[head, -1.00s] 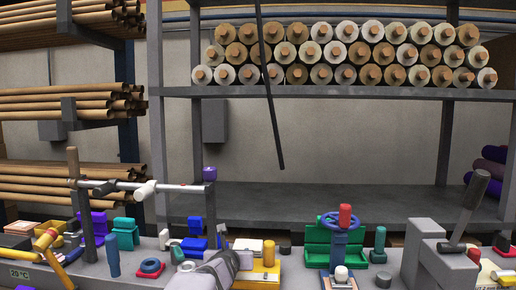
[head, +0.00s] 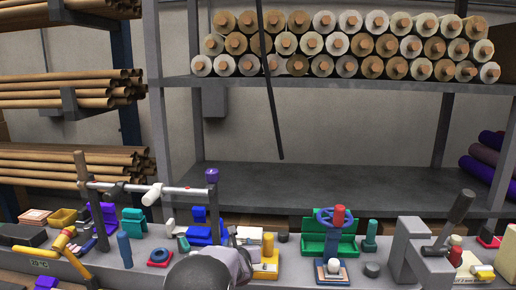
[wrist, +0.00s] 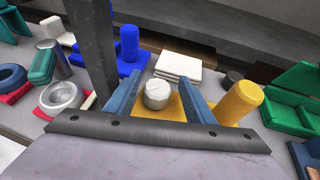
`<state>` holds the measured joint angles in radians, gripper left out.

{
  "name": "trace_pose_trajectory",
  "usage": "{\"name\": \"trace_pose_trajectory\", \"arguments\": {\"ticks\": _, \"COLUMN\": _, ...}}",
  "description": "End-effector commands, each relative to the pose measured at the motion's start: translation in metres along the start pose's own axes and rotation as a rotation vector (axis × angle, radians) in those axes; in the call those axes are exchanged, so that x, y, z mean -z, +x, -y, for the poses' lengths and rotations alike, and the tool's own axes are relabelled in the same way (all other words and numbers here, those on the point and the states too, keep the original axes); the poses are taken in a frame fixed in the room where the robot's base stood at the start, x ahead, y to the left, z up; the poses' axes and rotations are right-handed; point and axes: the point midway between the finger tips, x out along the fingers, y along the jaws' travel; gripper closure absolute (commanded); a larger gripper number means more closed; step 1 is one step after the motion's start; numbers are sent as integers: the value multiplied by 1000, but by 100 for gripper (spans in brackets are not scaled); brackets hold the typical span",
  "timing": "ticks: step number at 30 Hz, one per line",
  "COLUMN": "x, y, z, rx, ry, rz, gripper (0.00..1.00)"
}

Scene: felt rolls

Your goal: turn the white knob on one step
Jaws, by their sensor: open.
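A white knob (wrist: 157,93) stands upright on a yellow base plate (wrist: 175,112) in the wrist view. The two blue-grey fingers of my gripper (wrist: 158,95) are open, one on each side of the knob, with gaps visible between. A yellow post (wrist: 239,103) rises from the same plate, just right of the right finger. In the head view my gripper (head: 238,262) is low over the bench beside the yellow plate (head: 265,271). There it hides the knob. Another white knob (head: 334,265) stands on a small plate by the blue handwheel.
A dark upright post (wrist: 92,50) stands close behind the left finger. A blue block (wrist: 130,45), white slabs (wrist: 178,66), a metal ring cup (wrist: 60,96) and a green tray (wrist: 295,95) surround the plate. A grey clamp block (head: 408,250) stands farther right.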

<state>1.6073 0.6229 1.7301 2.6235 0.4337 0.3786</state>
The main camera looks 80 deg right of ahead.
Motion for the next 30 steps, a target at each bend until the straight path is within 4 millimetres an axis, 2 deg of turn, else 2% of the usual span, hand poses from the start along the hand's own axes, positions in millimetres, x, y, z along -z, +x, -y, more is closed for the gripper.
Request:
{"name": "trace_pose_trajectory", "arguments": {"ticks": 2, "x": -5, "y": -3, "z": 0, "rx": -13, "ry": -4, "rz": -3, "gripper": 51}}
{"name": "trace_pose_trajectory", "arguments": {"ticks": 13, "x": -2, "y": -5, "z": -2, "rx": -78, "ry": -20, "rz": -4, "gripper": 51}}
{"name": "trace_pose_trajectory", "arguments": {"ticks": 29, "x": 3, "y": -76, "z": 4, "rx": -74, "ry": -21, "rz": 0, "gripper": 51}}
{"name": "trace_pose_trajectory", "arguments": {"ticks": 30, "x": -4, "y": -78, "z": 2, "rx": -81, "ry": -45, "rz": -7, "gripper": 51}}
